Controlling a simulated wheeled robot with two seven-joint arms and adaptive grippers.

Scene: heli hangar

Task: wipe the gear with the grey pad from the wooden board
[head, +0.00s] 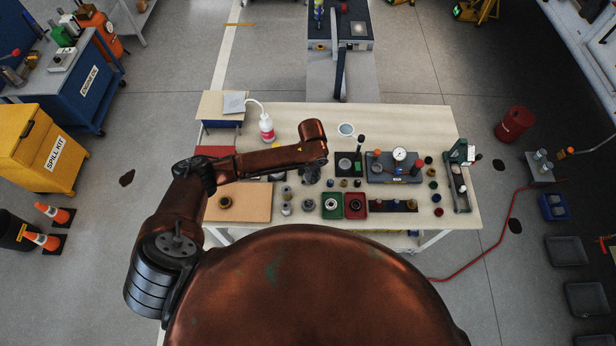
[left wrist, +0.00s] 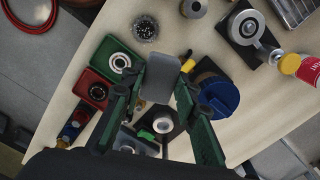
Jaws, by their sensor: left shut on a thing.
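My left gripper (head: 311,178) is over the middle of the table. In the left wrist view, its two green fingers (left wrist: 160,92) are closed on a grey pad (left wrist: 160,76), held above the table. Below the pad is a black plate (head: 345,172) with a pale ring-shaped part (left wrist: 163,125). I cannot tell whether this part is the gear. The wooden board (head: 252,210) lies at the table's near left, with a bronze ring (head: 224,202) on it. My right gripper is not in view.
A green tray (head: 331,215) and red tray (head: 355,214) hold rings near the front edge.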

